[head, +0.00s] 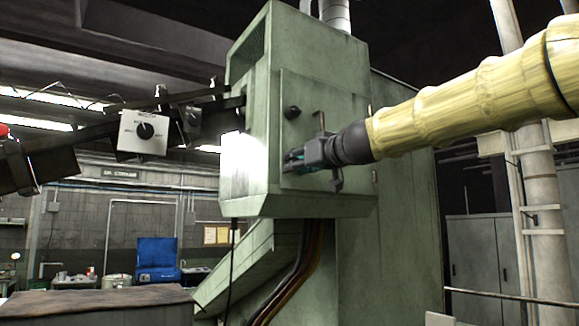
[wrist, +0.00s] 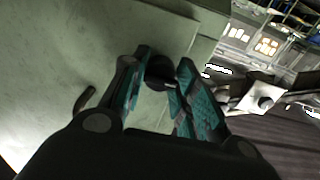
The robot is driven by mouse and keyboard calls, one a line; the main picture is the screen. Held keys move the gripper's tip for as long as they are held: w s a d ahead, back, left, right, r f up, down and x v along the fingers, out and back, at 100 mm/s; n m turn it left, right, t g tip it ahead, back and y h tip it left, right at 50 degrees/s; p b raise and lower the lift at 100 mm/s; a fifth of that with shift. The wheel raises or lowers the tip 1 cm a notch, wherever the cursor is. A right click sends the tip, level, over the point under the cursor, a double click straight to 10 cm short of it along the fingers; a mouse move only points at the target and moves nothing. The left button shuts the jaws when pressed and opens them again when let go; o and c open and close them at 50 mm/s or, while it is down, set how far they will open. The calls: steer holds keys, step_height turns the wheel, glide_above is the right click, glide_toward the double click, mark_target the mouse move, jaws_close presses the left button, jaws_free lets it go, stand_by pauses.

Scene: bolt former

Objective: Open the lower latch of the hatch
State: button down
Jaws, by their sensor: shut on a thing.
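The hatch (head: 330,100) is a flat green panel on the side of the green machine housing, and it looks closed. Its upper latch (head: 291,112) is a round black knob near the panel's left edge. The lower latch (wrist: 160,72) shows in the wrist view as a dark round knob between the teal finger pads. My gripper (head: 290,163) is at the lower left of the hatch, its fingers shut on this knob. In the wrist view my gripper (wrist: 165,80) has one finger on each side of it. In the head view the gripper hides the lower latch.
A dark bent handle (wrist: 85,99) stands out from the hatch beside my gripper. A control box with a knob (head: 143,132) hangs on a dark beam at left. Cables (head: 290,270) run below the housing. A blue box (head: 157,258) stands far behind.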

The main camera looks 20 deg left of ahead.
steer(key=m+p, duration=0.4)
steer(key=m, duration=0.7)
steer(key=c, duration=0.9)
jaws_free()
steer(key=b+v, duration=0.1)
steer(key=v, duration=0.7)
steer(key=shift+d+b, duration=0.1)
steer(key=shift+b, duration=0.2)
